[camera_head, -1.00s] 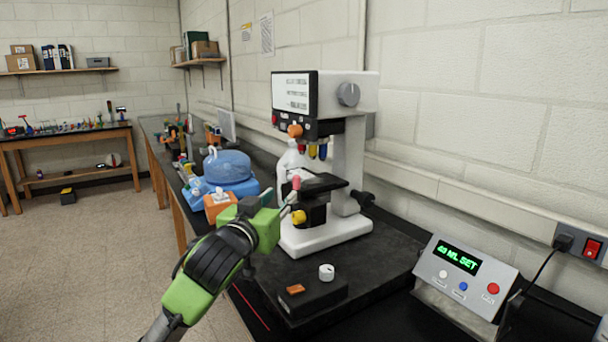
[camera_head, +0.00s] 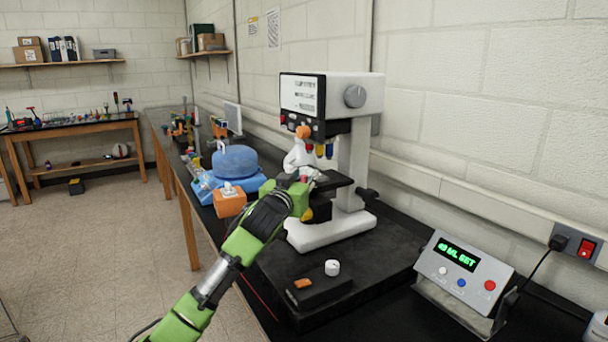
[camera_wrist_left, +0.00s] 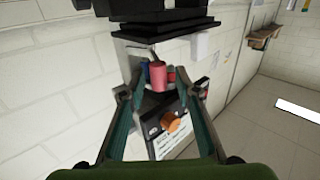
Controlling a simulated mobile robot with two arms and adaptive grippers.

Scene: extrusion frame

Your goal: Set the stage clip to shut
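The microscope (camera_head: 352,165) stands on the dark bench with its black stage (camera_head: 335,180) facing my left gripper (camera_head: 303,184). The fingers are apart, with a gap visible on each side of the handle. In the head view the gripper covers most of the clip, so its angle is hard to tell. My right gripper is in neither view.
An orange block (camera_head: 229,202) and a blue device (camera_head: 235,165) stand left of the microscope. A black box with a white knob (camera_head: 332,268) lies in front. A grey control box (camera_head: 463,272) reading "40 ML SET" stands at right.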

